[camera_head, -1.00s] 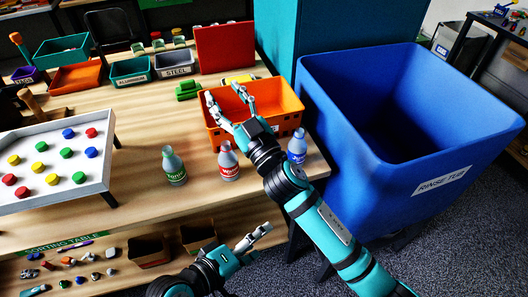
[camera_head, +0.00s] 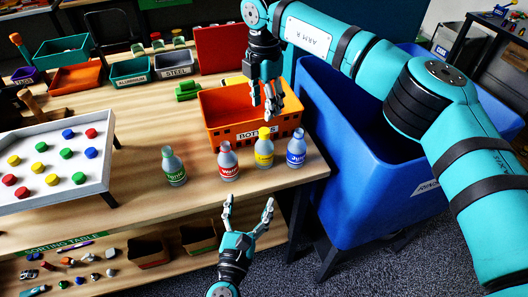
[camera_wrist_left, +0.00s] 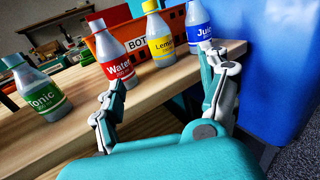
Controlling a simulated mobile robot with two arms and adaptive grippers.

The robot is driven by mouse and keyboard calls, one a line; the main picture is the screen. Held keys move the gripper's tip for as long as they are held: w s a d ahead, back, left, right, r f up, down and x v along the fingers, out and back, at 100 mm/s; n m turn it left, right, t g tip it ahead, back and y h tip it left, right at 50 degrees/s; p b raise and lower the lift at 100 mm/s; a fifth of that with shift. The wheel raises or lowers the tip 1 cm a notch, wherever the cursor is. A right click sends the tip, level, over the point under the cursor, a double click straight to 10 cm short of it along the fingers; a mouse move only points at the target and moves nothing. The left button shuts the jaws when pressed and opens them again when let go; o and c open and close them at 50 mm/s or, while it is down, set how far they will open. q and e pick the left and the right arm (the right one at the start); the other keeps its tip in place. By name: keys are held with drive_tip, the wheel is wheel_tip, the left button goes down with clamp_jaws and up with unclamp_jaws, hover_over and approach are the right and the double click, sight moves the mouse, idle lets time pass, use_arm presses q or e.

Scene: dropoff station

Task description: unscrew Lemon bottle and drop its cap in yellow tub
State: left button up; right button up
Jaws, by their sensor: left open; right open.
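The Lemon bottle (camera_head: 264,152), grey with a yellow label and yellow cap (camera_head: 264,132), stands upright near the table's front edge, between the Water and Juice bottles.
The Tonic bottle (camera_head: 174,168), Water bottle (camera_head: 228,162) and Juice bottle (camera_head: 296,149) stand in the same row. The orange BOTTLES crate (camera_head: 222,112) is behind. A blue rinse tub (camera_head: 350,215) stands right of the table. A white tray (camera_head: 95,187) is at left.

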sight(262, 158)
use_arm(q)
drive_tip(key=w+d, duration=0.1)
drive_tip(key=w, duration=0.4)
drive_tip(key=w+d, duration=0.1)
drive_tip(key=w, duration=0.4)
drive_tip(key=w+d, duration=0.1)
drive_tip(key=w, duration=0.4)
drive_tip(key=shift+w+d, duration=0.1)
drive_tip(key=shift+w, duration=0.3)
clamp_jaws()
